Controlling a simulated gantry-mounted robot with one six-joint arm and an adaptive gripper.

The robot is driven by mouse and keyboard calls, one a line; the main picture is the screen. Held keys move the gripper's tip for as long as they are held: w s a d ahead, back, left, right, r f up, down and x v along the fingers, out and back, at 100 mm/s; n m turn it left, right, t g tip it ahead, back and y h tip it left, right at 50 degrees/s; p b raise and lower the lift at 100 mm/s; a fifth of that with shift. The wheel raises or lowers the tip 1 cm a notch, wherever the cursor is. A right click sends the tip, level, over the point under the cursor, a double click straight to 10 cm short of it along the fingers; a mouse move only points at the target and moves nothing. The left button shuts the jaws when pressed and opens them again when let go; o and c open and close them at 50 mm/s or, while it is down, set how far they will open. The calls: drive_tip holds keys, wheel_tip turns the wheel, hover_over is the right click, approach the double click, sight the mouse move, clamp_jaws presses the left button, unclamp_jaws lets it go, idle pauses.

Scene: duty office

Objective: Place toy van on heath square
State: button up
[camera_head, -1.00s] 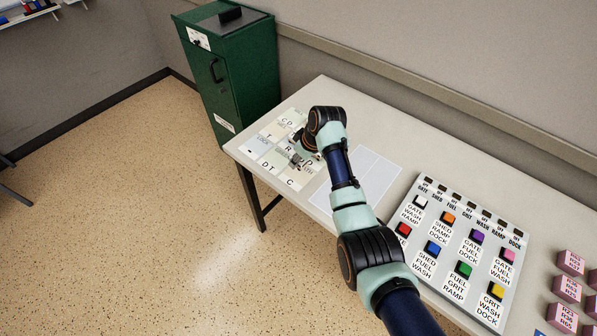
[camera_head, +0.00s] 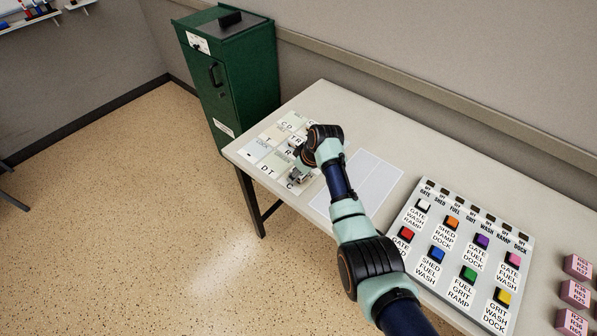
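My gripper (camera_head: 299,176) is over the near right part of a board of lettered squares (camera_head: 263,151) at the table's left end. Its fingers are small and partly covered by my wrist, so I cannot tell whether they are open or shut. I cannot make out a toy van; anything at the fingertips is too small to tell. The heath square cannot be picked out, as the squares' small print is unreadable and my arm hides part of the board.
A pale outlined sheet (camera_head: 376,181) lies right of the board. A panel of coloured buttons (camera_head: 463,262) stands farther right, with pink labelled blocks (camera_head: 574,292) beyond it. A green cabinet (camera_head: 236,85) stands behind the table's (camera_head: 322,92) left end.

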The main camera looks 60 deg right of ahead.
drive_tip(key=shift+r, duration=0.35)
drive_tip(key=p+v, duration=0.4)
drive_tip(key=v, duration=0.7)
drive_tip(key=shift+s+r+p, duration=0.25)
drive_tip(key=shift+r+p, duration=0.05)
drive_tip(key=shift+p, duration=0.05)
drive_tip(key=w+a+r+n+t, duration=0.1)
drive_tip(key=w+a, duration=0.3)
drive_tip(key=a, duration=0.5)
drive_tip(key=w+a+r+t+h, duration=0.15)
drive_tip(key=w+a, duration=0.25)
drive_tip(key=a, duration=0.6)
drive_tip(key=w+a+r+n+t+y, duration=0.15)
drive_tip(key=w+a, duration=0.25)
drive_tip(key=a, duration=0.5)
drive_tip(key=s+a+r+t, duration=0.2)
drive_tip(key=s+a+r, duration=0.1)
drive_tip(key=a, duration=0.7)
drive_tip(key=s+a+r+t+y, duration=0.1)
drive_tip(key=s+a+r, duration=0.3)
drive_tip(key=a, duration=0.6)
drive_tip(key=shift+s+a+r+t, duration=0.2)
drive_tip(key=shift+a+r+t, duration=0.2)
drive_tip(key=shift+r+t, duration=0.35)
